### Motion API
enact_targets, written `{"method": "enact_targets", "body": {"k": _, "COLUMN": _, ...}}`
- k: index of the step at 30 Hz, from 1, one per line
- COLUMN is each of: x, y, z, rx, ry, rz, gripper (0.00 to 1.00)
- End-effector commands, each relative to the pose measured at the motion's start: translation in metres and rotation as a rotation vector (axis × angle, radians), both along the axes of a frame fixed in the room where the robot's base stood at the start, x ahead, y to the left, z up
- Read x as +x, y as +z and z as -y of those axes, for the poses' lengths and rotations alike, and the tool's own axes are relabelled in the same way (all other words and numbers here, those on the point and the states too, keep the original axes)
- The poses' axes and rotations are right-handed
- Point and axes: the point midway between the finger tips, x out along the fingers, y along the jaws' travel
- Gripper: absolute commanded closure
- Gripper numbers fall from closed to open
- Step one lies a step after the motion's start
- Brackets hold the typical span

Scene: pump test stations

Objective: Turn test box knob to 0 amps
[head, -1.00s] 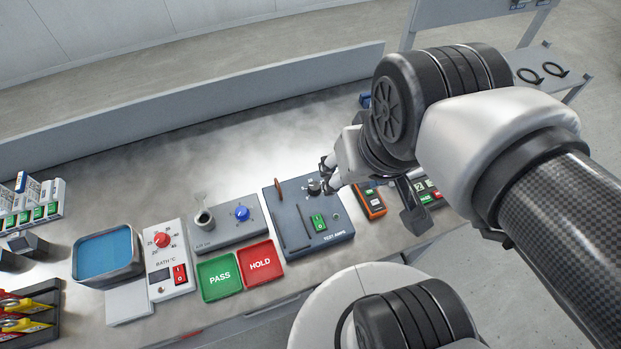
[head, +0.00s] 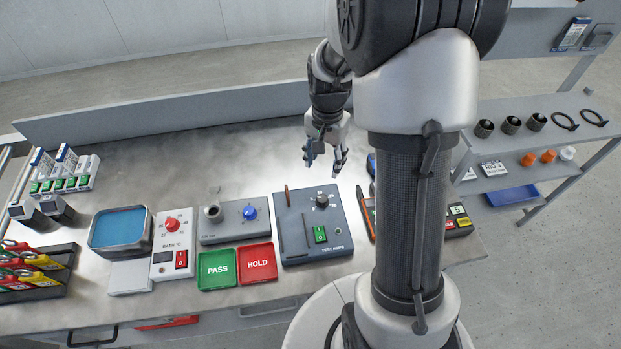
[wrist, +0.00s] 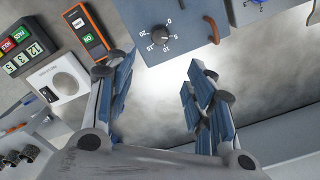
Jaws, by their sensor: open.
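The test amps box (head: 290,238) is a dark blue-grey box on the bench, with a green switch (head: 320,233) and a brown lever (head: 287,195). Its black knob (head: 322,201) sits at the upper right, inside a printed scale. The knob also shows in the wrist view (wrist: 159,32), with marks 0, 5, 10, 15 and 20 around it; I cannot tell surely which mark it points to. My gripper (head: 326,165) is open and empty above the bench, behind the box and apart from the knob. Its blue-padded fingers (wrist: 157,98) show over bare bench in the wrist view.
Left of the box are a grey unit with a blue knob (head: 249,213), green PASS (head: 216,268) and red HOLD (head: 258,263) trays, and a bath controller (head: 173,246). An orange meter (wrist: 89,30) lies right of the box. The bench behind is clear.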

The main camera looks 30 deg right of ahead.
Motion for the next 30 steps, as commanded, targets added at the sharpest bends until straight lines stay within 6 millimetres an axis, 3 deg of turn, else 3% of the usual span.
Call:
{"method": "enact_targets", "body": {"k": 5, "x": -0.002, "y": -0.027, "z": -0.001, "rx": 0.001, "ry": 0.001, "rz": -0.005, "gripper": 0.51}}
{"method": "enact_targets", "body": {"k": 21, "x": -0.001, "y": -0.142, "z": -0.001, "rx": 0.001, "ry": 0.003, "rz": -0.003, "gripper": 0.51}}
{"method": "enact_targets", "body": {"k": 30, "x": -0.001, "y": -0.169, "z": -0.001, "rx": 0.0, "ry": 0.003, "rz": -0.001, "gripper": 0.51}}
